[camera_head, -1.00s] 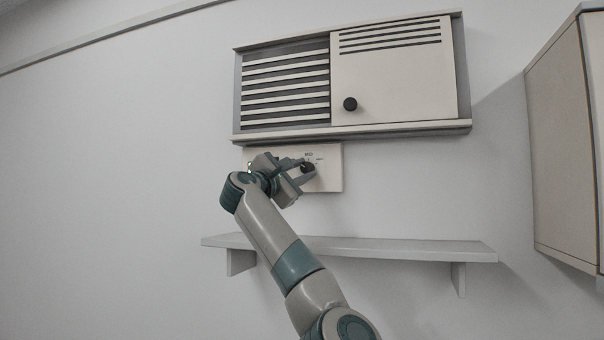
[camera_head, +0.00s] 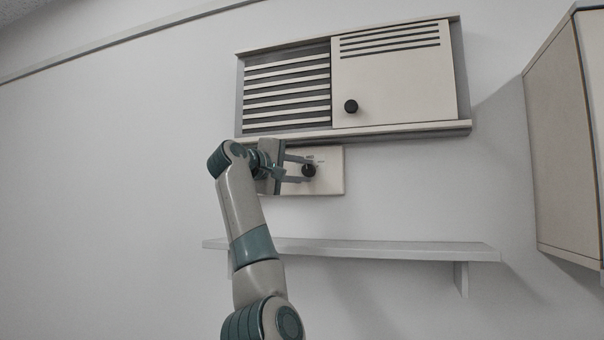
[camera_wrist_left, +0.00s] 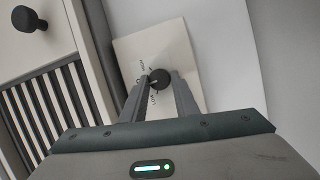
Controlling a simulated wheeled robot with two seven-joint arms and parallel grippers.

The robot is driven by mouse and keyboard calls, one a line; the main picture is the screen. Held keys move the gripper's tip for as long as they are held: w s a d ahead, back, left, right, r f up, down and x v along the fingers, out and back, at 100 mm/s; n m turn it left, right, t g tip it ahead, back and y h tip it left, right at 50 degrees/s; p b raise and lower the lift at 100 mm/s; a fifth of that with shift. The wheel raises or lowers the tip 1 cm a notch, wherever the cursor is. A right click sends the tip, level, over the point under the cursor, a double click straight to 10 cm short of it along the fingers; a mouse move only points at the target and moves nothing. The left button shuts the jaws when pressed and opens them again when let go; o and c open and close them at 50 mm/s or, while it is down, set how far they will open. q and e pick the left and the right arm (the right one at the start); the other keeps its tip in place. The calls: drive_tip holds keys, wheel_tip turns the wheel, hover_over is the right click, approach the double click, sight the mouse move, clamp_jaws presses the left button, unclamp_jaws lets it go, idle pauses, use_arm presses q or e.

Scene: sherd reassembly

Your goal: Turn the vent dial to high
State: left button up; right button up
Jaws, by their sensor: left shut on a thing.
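The vent dial (camera_head: 309,171) is a small black knob on a cream panel (camera_head: 330,186) under the vent cabinet. My left gripper (camera_head: 304,167) reaches it from the left and is shut on it. In the left wrist view the dial (camera_wrist_left: 161,77) sits between the tips of the two grey fingers. Small lettering beside it there reads HIGH and LOW. Part of the dial is hidden by the fingers, and I cannot tell its exact setting. My right gripper is not in view.
The vent cabinet (camera_head: 395,80) with slats and a black-knobbed door (camera_head: 420,95) is just above the panel. A grey shelf (camera_head: 400,250) runs below. A wall cabinet (camera_head: 562,145) stands at the right. The wall on the left is clear.

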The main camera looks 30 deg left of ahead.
use_arm(q)
drive_tip(key=m+g, duration=0.1)
drive_tip(key=m, duration=0.2)
drive_tip(key=shift+m+p, duration=0.3)
drive_tip(key=shift+p, duration=0.05)
drive_tip(key=m+g+y+p, duration=0.1)
drive_tip(key=m, duration=0.2)
drive_tip(key=shift+r, duration=0.15)
drive_tip(key=m+g+p, duration=0.1)
drive_tip(key=m, duration=0.1)
drive_tip(key=shift+d+m+y, duration=0.15)
drive_tip(key=shift+m+y, duration=0.25)
drive_tip(key=shift+w+d+m+g+y+p, duration=0.1)
drive_tip(key=shift+m+g+y+p, duration=0.3)
drive_tip(key=shift+m, duration=0.4)
drive_tip(key=o, duration=1.1)
drive_tip(key=shift+r, duration=0.1)
drive_tip(key=shift+c, duration=0.2)
drive_tip(key=shift+s+r, duration=0.1)
drive_tip(key=shift+s, duration=0.1)
